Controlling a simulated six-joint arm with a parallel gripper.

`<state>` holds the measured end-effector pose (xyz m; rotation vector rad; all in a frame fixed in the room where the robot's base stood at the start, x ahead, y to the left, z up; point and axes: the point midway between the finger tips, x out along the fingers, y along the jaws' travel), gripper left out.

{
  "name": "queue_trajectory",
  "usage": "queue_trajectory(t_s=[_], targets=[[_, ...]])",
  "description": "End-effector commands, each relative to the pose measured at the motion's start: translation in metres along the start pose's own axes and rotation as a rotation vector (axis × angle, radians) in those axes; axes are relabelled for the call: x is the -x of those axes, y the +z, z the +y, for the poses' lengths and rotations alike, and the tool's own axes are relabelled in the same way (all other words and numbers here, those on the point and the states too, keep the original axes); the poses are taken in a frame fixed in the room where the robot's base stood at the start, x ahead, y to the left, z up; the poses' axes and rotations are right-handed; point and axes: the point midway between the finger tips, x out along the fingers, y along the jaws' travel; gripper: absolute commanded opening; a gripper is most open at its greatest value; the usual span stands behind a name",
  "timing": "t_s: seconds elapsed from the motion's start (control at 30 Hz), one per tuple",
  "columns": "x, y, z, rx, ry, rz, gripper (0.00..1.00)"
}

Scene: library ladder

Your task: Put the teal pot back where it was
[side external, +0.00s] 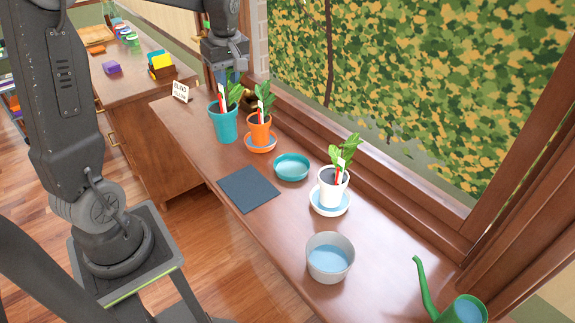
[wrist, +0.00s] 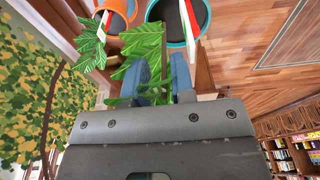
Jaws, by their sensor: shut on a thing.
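The teal pot (side external: 224,124) stands upright at the far end of the wooden sill, with a green plant and a red-and-white tag in it. I cannot tell whether its base touches the sill. My gripper (side external: 228,80) is above the pot, its fingers shut among the plant's leaves. The wrist view shows the blue fingertips (wrist: 168,80) against the leaves (wrist: 146,45), with the teal pot's rim (wrist: 205,18) beyond; the exact grip point is hidden.
The orange pot stands close beside the teal pot on its own saucer. A sign (side external: 181,91) is to the left. A dark mat (side external: 248,190), a white potted plant (side external: 331,192), a grey bowl (side external: 330,263) and a green watering can (side external: 463,309) are nearer. The window frame borders the right.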

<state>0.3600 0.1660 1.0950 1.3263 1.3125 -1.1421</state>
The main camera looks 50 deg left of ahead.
Motion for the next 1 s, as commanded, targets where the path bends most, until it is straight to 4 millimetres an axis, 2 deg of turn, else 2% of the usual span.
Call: queue_trajectory(t_s=[0.03,0.1,0.2,0.47,0.67,1.0], targets=[[0.000,0.002,0.015,-0.003,0.001,0.000,0.00],[-0.001,0.005,0.032,0.000,0.000,0.000,0.00],[-0.001,0.009,0.050,0.004,0.000,0.000,0.00],[-0.006,0.020,0.072,0.008,-0.001,0.000,0.00],[-0.020,0.046,0.090,0.006,-0.001,0.000,0.00],[-0.051,0.101,0.129,0.006,-0.001,0.001,0.00]])
